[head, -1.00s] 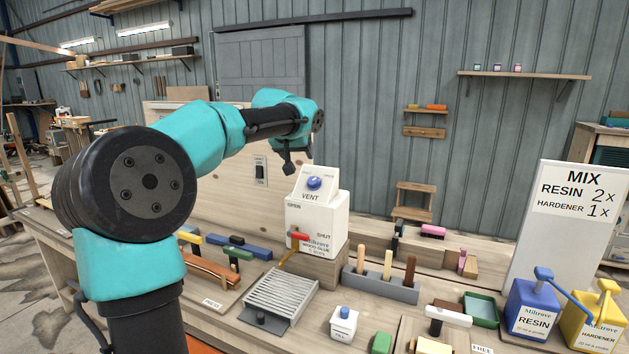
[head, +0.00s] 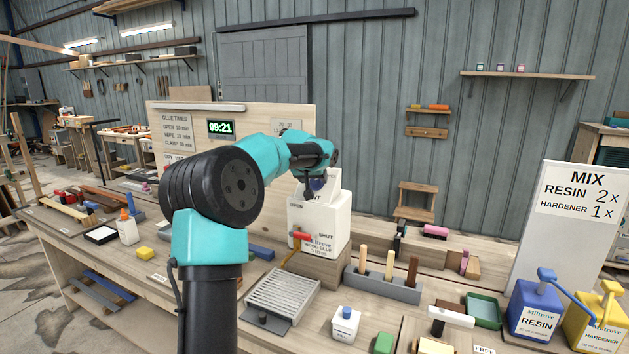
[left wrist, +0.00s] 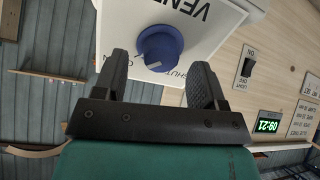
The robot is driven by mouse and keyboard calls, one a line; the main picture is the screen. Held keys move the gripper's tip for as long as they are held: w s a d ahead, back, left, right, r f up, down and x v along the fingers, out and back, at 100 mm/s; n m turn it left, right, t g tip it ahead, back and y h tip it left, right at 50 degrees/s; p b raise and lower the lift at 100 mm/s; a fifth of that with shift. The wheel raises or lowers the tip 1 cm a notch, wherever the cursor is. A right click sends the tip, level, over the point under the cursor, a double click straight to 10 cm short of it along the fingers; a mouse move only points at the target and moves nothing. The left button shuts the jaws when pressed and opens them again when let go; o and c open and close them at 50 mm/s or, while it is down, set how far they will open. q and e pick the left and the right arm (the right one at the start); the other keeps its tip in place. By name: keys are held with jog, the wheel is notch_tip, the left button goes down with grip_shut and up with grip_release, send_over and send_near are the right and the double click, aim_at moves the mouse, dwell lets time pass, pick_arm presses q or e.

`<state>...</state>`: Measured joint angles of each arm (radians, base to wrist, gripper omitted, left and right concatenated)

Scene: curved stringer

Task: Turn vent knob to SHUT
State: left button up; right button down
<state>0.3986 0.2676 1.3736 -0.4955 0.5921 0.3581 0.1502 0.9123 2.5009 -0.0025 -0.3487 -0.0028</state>
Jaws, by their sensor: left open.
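The blue vent knob (left wrist: 160,48) sits on the slanted white VENT panel (left wrist: 212,42) on top of the white glue container (head: 322,225). The left wrist view shows part of the SHUT lettering beside the knob, and a pale pointer line on the knob. My left gripper (left wrist: 160,70) is open, its two fingers reaching toward the knob from either side with gaps. The knob is partly covered by the gripper in the head view (head: 318,184). Contact is not visible. My right gripper is not in view.
A red-handled lever (head: 302,236) sticks out at the container's front. A slatted grey tray (head: 282,295) and a rack of wooden-handled tools (head: 382,287) stand in front. Resin (head: 534,310) and hardener (head: 597,320) cans are at the right.

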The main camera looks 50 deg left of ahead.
pick_arm(q)
jog(key=shift+x, duration=0.85)
jog(key=shift+c, duration=0.2)
jog(key=c, duration=0.9)
